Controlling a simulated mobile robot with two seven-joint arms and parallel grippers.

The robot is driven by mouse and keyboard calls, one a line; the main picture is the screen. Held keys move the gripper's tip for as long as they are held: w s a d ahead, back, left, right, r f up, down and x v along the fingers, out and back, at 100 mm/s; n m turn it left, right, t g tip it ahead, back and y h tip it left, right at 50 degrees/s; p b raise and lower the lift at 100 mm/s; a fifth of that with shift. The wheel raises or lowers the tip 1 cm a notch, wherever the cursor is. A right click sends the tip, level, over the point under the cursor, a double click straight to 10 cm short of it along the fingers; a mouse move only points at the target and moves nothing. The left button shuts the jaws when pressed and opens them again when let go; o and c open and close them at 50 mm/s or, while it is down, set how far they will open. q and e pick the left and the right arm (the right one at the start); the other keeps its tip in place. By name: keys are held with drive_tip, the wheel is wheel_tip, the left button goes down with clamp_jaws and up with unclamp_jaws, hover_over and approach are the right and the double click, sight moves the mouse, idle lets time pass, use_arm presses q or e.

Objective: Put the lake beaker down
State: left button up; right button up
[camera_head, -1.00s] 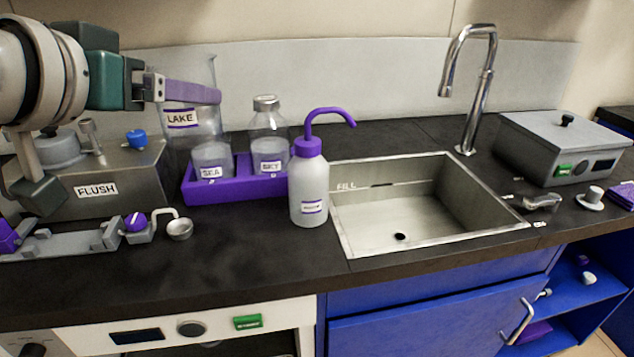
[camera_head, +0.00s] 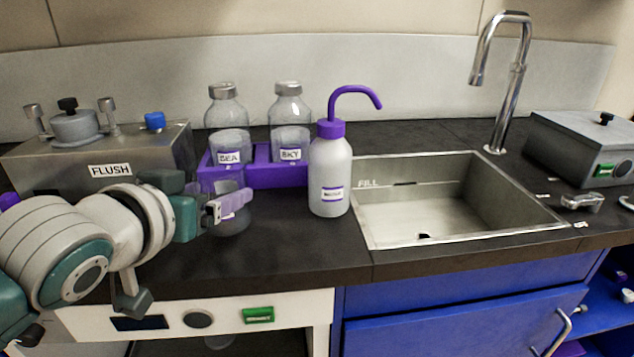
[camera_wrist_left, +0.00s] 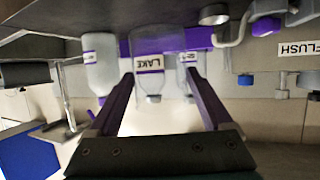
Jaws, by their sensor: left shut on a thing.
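The lake beaker (camera_head: 232,226) is clear glass. It is upright, low over or on the black counter, just in front of the purple rack; I cannot tell whether its base touches. My left gripper (camera_head: 236,200) is shut on it from the left, its purple fingers partly covering it. In the left wrist view, which is upside down, the beaker (camera_wrist_left: 155,50) with its LAKE label shows between the fingertips (camera_wrist_left: 159,80). My right gripper is not in view.
A wash bottle (camera_head: 330,180) stands to the right, beside the sink (camera_head: 460,200). The FLUSH box (camera_head: 150,150) is at left. Bare counter (camera_head: 285,240) lies in front.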

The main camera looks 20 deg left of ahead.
sight(220, 231)
use_arm(q)
drive_tip(key=shift+f+b, duration=0.45)
drive_tip(key=shift+f, duration=1.2)
drive_tip(key=shift+f, duration=0.15)
drive_tip(key=o, duration=1.2)
